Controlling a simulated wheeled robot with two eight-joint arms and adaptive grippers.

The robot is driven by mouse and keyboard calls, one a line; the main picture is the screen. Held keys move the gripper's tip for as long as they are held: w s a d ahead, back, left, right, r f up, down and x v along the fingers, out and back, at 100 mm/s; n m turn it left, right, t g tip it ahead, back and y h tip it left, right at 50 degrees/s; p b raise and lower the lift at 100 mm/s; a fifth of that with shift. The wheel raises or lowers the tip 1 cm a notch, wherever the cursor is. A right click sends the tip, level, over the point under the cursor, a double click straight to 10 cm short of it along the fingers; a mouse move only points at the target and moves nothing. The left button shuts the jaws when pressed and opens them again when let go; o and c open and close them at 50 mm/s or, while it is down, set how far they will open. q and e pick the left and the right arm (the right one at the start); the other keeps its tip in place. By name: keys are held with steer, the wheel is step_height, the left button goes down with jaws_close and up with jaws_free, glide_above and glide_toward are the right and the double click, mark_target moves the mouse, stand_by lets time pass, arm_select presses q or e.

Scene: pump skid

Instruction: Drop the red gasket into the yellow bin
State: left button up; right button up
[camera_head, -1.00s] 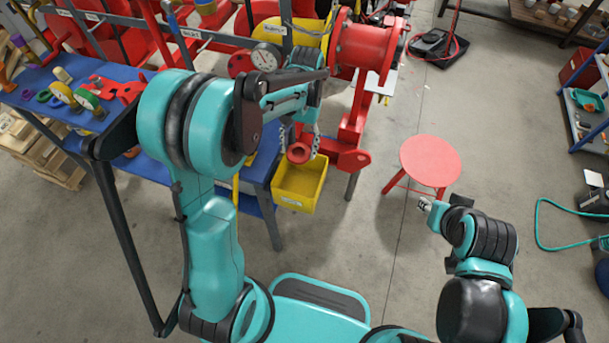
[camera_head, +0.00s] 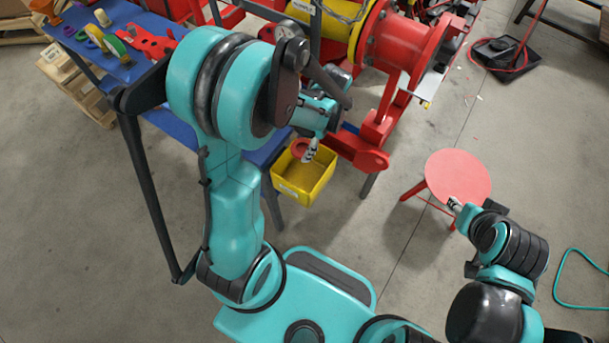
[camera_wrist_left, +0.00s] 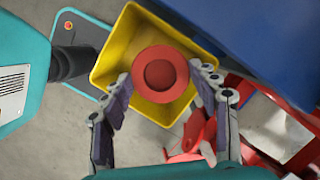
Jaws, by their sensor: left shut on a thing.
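The red gasket (camera_head: 299,149) is a round ring. It also shows in the left wrist view (camera_wrist_left: 160,92), between my left fingertips. My left gripper (camera_head: 308,152) is shut on it. The yellow bin (camera_head: 318,188) hangs at the front of the blue bench. In the left wrist view the bin (camera_wrist_left: 116,56) lies behind and below the gasket, and the gasket overlaps its opening. The exact height above the bin is hard to tell. My right gripper (camera_head: 455,203) is small at the right, in front of the red stool, and its jaws are unclear.
A blue bench (camera_head: 105,62) with rings and red parts stands at the left. A red pump (camera_head: 405,45) stands beside the bin, with its red foot (camera_head: 365,152) close to the bin's right. A red stool (camera_head: 458,172) stands further right. Open floor lies between.

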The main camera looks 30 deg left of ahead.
arm_select(q)
step_height(320, 180, down, 4)
steer(key=b, duration=0.2)
steer(key=shift+f+b, duration=0.1)
steer(key=shift+b, duration=0.2)
steer(key=o, duration=1.2)
steer(key=shift+r, duration=0.2)
steer(key=v, duration=1.1)
steer(key=shift+d+r, duration=0.2)
steer(key=shift+r, duration=0.15)
steer(key=shift+w, duration=0.1)
steer(key=s+d+r+n+t+h, duration=0.2)
steer(key=s+d+r+n+t, duration=0.2)
steer(key=s+n+t, duration=0.3)
steer(key=n+t, duration=0.2)
steer(key=n, duration=0.1)
steer(key=shift+s, duration=0.25)
